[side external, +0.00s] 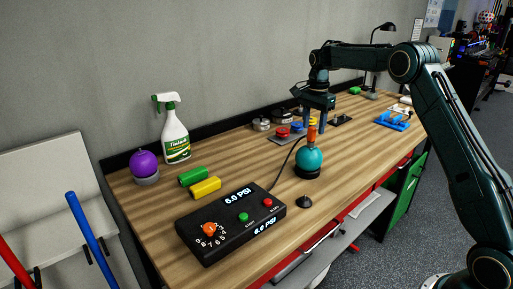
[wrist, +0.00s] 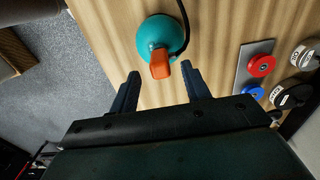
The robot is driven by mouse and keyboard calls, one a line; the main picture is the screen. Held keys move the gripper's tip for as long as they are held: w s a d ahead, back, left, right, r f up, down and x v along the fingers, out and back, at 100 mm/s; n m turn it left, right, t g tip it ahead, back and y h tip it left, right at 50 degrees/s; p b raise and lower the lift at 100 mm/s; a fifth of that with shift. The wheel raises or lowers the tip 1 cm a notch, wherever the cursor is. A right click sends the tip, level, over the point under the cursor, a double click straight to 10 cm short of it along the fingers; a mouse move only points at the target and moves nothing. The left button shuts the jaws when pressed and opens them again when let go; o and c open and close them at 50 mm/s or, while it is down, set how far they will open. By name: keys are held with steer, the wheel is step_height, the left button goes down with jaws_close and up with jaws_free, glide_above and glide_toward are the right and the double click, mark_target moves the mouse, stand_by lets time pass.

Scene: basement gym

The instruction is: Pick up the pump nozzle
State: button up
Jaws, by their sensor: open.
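The pump nozzle (side external: 311,134) is orange and stands upright on top of a teal ball (side external: 309,160), which rests on a dark base (side external: 308,173) on the workbench. My gripper (side external: 311,124) is just above the ball, its fingers pointing down. In the wrist view the orange nozzle (wrist: 160,66) shows on the teal ball (wrist: 158,38), ahead of and between the two open fingertips (wrist: 159,80). The jaws are empty. A dark hose (wrist: 184,20) runs by the ball in the wrist view.
A black control box (side external: 230,222) reading 6.0 PSI stands at the front left. A small black cone (side external: 304,202) lies near the front edge. Small weights (side external: 282,132) stand behind the ball. A spray bottle (side external: 174,130), purple ball (side external: 144,163) and dumbbell-like grips (side external: 205,188) are at left.

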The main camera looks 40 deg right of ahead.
mark_target(311, 137)
steer(key=shift+f, duration=0.1)
steer(key=f, duration=0.3)
steer(key=shift+a+f, duration=0.15)
steer(key=shift+a, duration=0.1)
steer(key=shift+f, duration=0.85)
steer(key=shift+c, duration=0.5)
jaws_close()
